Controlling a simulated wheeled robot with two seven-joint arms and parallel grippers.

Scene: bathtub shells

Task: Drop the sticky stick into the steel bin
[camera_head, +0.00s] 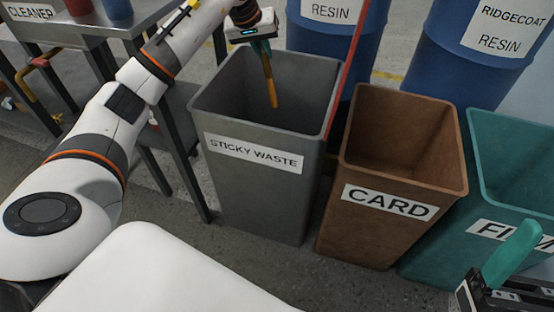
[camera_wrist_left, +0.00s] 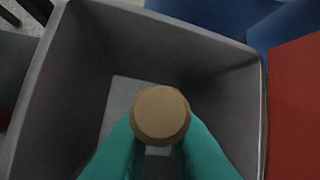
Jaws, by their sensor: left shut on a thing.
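The stick (camera_head: 270,86) is thin and orange-yellow and points down over the grey bin's opening. My left gripper (camera_head: 263,48) is shut on its upper part. In the left wrist view the stick (camera_wrist_left: 160,116) shows end-on as a round tan end between the teal fingers of my left gripper (camera_wrist_left: 160,145). The grey bin (camera_head: 255,205) is labelled STICKY WASTE; its walls surround the stick in the left wrist view (camera_wrist_left: 70,80). How far the stick's tip is below the rim is unclear. My right gripper (camera_head: 510,265) is partly in view at lower right, one teal finger showing.
A brown CARD bin (camera_head: 385,235) and a teal bin (camera_head: 440,245) stand to the right. Blue resin drums (camera_head: 465,75) are behind. A red upright edge (camera_head: 349,70) stands by the grey bin's right side. A metal table (camera_head: 100,32) is at left.

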